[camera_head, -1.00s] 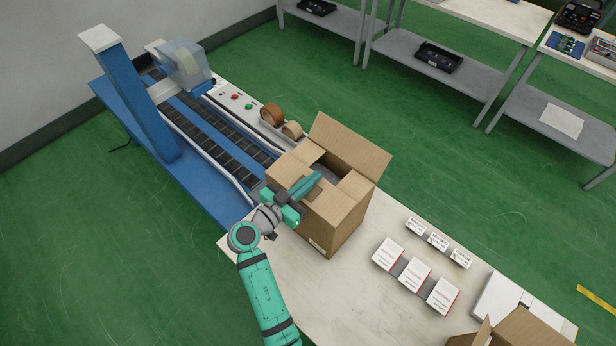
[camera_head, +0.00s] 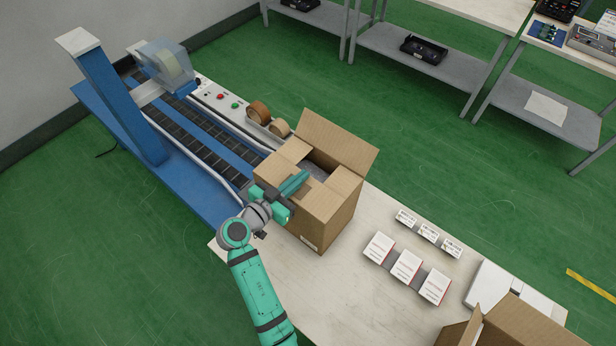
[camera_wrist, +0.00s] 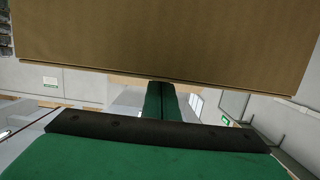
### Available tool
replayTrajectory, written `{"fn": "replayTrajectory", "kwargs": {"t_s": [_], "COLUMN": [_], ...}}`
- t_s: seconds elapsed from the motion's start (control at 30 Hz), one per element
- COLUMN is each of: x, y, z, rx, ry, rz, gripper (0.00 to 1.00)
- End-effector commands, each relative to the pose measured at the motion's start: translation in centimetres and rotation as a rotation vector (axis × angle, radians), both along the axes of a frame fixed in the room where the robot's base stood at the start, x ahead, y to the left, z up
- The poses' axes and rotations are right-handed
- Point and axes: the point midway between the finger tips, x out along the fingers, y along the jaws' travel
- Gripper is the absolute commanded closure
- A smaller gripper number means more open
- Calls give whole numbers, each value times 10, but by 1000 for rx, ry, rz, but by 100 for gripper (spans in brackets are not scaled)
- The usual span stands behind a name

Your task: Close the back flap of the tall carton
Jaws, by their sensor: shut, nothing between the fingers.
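The tall carton (camera_head: 324,217) stands on the white table beside the conveyor. Its back flap (camera_head: 338,142) stands up and leans outward at the far side. The left side flap (camera_head: 290,152) and right side flap (camera_head: 345,182) are folded inward, with a dark gap between them. My gripper (camera_head: 295,184) is shut and empty over the near part of the carton top, fingers pointing toward the back flap. In the wrist view, the shut green fingers (camera_wrist: 160,100) show below a wide cardboard panel (camera_wrist: 165,40); which panel it is I cannot tell.
Tape rolls (camera_head: 259,112) and a conveyor machine (camera_head: 165,68) are left of the carton. Several small white boxes (camera_head: 407,266) lie to its right. Another open carton (camera_head: 515,328) is at the lower right. Shelves (camera_head: 425,60) stand across the green floor.

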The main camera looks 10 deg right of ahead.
Motion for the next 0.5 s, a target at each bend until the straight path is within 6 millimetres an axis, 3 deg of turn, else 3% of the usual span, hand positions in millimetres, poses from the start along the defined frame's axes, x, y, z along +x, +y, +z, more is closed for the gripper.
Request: {"fn": "replayTrajectory", "kwargs": {"t_s": [0.33,0.5], "x": [0,0], "y": [-1,-1], "z": [0,14], "rx": [-1,0], "ry": [-1,-3], "rz": [0,-2], "gripper": [100,100]}}
